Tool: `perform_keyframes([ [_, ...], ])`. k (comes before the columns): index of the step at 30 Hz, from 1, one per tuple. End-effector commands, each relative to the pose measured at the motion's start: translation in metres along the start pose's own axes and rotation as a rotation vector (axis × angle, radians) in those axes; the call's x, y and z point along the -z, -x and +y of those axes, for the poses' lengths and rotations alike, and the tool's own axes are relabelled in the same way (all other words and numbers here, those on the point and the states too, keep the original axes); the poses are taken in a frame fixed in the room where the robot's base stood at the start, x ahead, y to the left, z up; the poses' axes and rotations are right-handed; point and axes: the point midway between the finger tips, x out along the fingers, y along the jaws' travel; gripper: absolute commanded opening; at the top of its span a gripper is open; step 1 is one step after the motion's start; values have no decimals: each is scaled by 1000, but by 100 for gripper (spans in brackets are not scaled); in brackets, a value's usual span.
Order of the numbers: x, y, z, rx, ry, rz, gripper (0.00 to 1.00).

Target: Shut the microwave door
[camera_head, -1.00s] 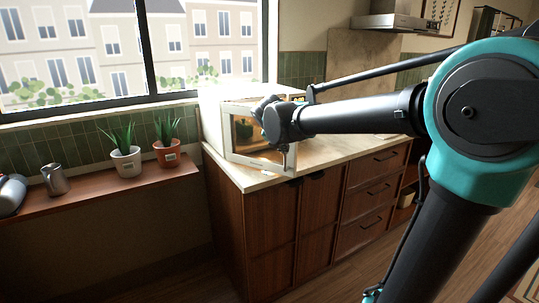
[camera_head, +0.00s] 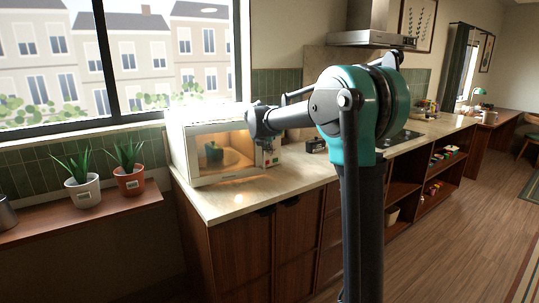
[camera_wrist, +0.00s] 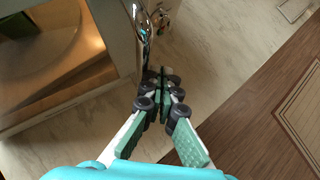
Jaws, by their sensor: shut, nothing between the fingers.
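The white microwave (camera_head: 178,150) stands on the counter under the window, its inside lit orange. Its door (camera_head: 213,182), a white frame around a window, faces the room and looks flush or nearly flush with the front; I cannot tell if it is fully shut. A dark green item (camera_head: 214,152) shows behind the window. In the wrist view the door's frame (camera_wrist: 118,45) is at upper left, with a chrome handle (camera_wrist: 143,35) along its edge. My gripper (camera_wrist: 163,80) is shut and empty, its tips close to the handle's lower end; contact is unclear.
The pale counter (camera_head: 240,200) is clear in front of the microwave. A small dark object (camera_head: 316,146) sits to its right. Two potted plants (camera_head: 82,192) (camera_head: 130,182) stand on the shelf at left. Wooden cabinets (camera_head: 240,255) are below the counter.

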Motion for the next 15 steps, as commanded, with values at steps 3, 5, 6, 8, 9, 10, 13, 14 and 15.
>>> perform_keyframes([
  [3, -14, -14, 11, 0, 0, 0, 0],
  [5, -19, -19, 15, 0, 0, 0, 0],
  [6, -22, -22, 17, 0, 0, 0, 0],
  [8, -25, -25, 20, 0, 0, 0, 0],
  [9, -27, -27, 22, 0, 0, 0, 0],
  [10, -28, -28, 24, 0, 0, 0, 0],
  [13, -31, -31, 26, 0, 0, 1, 0],
  [14, -31, -32, 27, 0, 0, 1, 0],
  [15, -32, -32, 27, 0, 0, 1, 0],
])
